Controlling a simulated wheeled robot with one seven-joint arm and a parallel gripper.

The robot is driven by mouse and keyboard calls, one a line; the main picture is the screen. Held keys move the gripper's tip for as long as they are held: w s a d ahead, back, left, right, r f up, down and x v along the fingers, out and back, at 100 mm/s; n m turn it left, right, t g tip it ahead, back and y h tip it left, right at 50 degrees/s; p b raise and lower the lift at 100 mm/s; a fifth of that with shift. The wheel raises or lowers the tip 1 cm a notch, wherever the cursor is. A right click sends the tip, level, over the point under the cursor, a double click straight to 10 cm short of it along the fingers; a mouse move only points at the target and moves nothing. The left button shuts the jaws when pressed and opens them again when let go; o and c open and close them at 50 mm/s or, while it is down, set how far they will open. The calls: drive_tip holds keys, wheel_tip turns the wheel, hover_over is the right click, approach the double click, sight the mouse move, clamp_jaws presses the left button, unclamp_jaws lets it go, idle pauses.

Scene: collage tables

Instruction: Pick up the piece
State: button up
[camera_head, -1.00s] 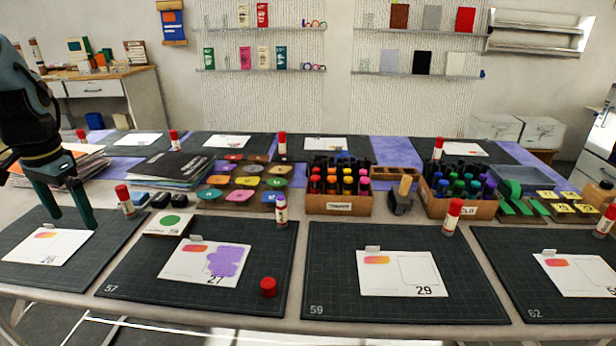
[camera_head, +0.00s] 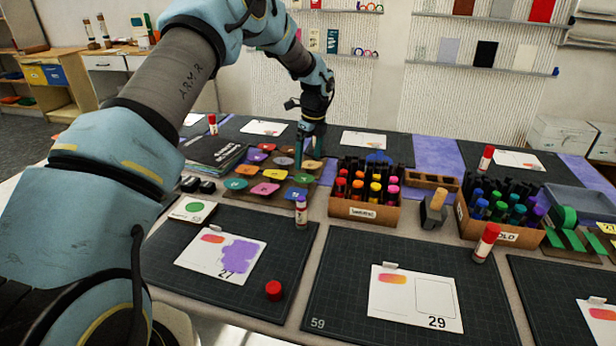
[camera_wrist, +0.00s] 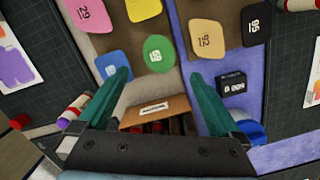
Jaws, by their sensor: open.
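Several flat coloured pieces lie in rows on brown boards mid-table; which one the task means I cannot tell. They include a teal one (camera_head: 236,184), a pink one (camera_head: 264,189) and a purple one (camera_head: 256,155). In the wrist view I see a green piece marked 59 (camera_wrist: 159,54), a tan one marked 92 (camera_wrist: 207,39), a pink one (camera_wrist: 88,10), a blue one (camera_wrist: 108,64) and a black one marked 95 (camera_wrist: 255,24). My gripper (camera_head: 309,158) is open and empty, pointing down over the right side of the pieces. Its fingers also show in the wrist view (camera_wrist: 160,76).
A cardboard box of warm-coloured markers (camera_head: 365,211) stands close right of my gripper. Glue sticks, one (camera_head: 301,212) by the near mat, stand upright. A second marker box (camera_head: 507,235) is farther right. A black box (camera_wrist: 233,84) lies near the right finger.

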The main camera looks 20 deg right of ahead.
sight(304, 178)
drive_tip(key=f+p, duration=0.2)
drive_tip(key=f, duration=0.1)
drive_tip(key=w+f, duration=0.1)
drive_tip(key=f, duration=0.1)
drive_tip(key=shift+a+f+p, duration=0.1)
drive_tip(key=shift+a+p, duration=0.25)
drive_tip(key=shift+p, duration=0.05)
drive_tip(key=shift+f, duration=0.4)
drive_tip(key=shift+f, duration=0.25)
drive_tip(key=c, duration=0.8)
